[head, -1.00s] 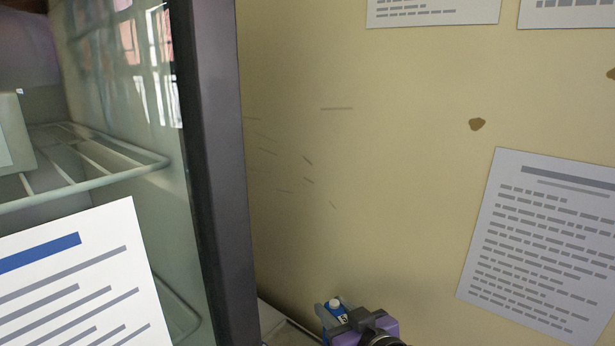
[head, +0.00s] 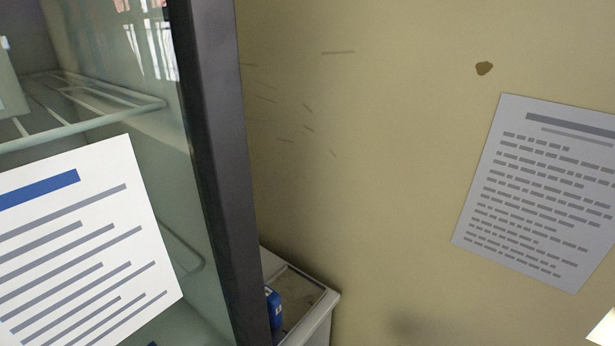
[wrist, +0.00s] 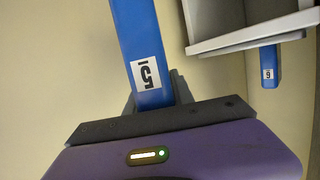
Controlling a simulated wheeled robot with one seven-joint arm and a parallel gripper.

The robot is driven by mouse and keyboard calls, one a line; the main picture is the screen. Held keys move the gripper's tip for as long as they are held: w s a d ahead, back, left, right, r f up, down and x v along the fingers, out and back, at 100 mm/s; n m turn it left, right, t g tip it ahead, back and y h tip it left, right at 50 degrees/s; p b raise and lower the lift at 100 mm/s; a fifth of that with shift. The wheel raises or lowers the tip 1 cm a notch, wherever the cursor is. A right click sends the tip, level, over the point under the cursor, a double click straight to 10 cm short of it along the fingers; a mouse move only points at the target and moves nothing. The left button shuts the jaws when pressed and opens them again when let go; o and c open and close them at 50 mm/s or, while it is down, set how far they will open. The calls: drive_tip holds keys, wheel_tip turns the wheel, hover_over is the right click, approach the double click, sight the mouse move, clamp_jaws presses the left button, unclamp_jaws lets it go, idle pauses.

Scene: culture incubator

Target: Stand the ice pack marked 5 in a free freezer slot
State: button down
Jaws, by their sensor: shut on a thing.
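The ice pack marked 5 (wrist: 138,40) is a long blue slab with a white label. In the wrist view it runs up from my gripper (wrist: 155,92), which is shut on its lower end; its far end is cut off by the picture's top edge. My gripper and this pack are not visible in the head view now. A white open box-like part (wrist: 215,20) with a grey inside shows at the upper right of the wrist view, apart from the pack. I cannot tell whether it is a freezer slot.
Another blue pack (wrist: 269,66), labelled what looks like 6, shows below the white part. In the head view a blue object (head: 273,306) sits in a white open-topped unit (head: 322,305), partly hidden by a dark-framed glass door (head: 212,150) bearing a paper sheet (head: 85,240).

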drive_tip(key=shift+m+h, duration=0.3)
drive_tip(key=shift+h, duration=0.2)
drive_tip(key=s+f, duration=0.2)
drive_tip(key=s+d+f, duration=0.1)
drive_tip(key=s+f, duration=0.1)
drive_tip(key=s+d+f, duration=0.1)
drive_tip(key=s+f, duration=0.2)
drive_tip(key=shift+d, duration=0.25)
drive_tip(key=shift+r, duration=0.1)
